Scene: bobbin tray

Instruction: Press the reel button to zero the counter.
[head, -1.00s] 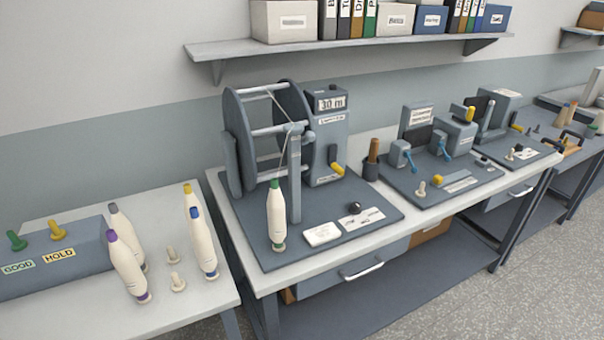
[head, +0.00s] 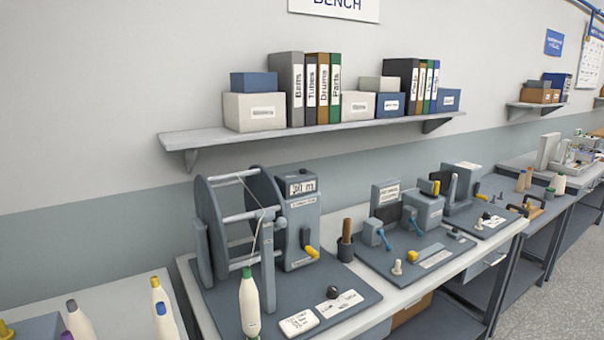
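The reel (head: 237,232) has two dark grey discs joined by pale bars and stands on a dark base plate (head: 356,308) on the bench. Behind its right side is a grey counter box (head: 301,222) with a display (head: 302,187) that seems to read "30 m". A small dark cap (head: 293,171) sits on top of the box. A round black knob (head: 332,292) sits on the base plate by a white label. I cannot tell which of these two is the reel button. My gripper is not in view.
A white cone with a green top (head: 249,305) stands at the plate's front. A yellow-handled crank (head: 313,252) sticks out of the box. A wall shelf (head: 310,130) with binders hangs above. More fixtures (head: 420,215) stand to the right.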

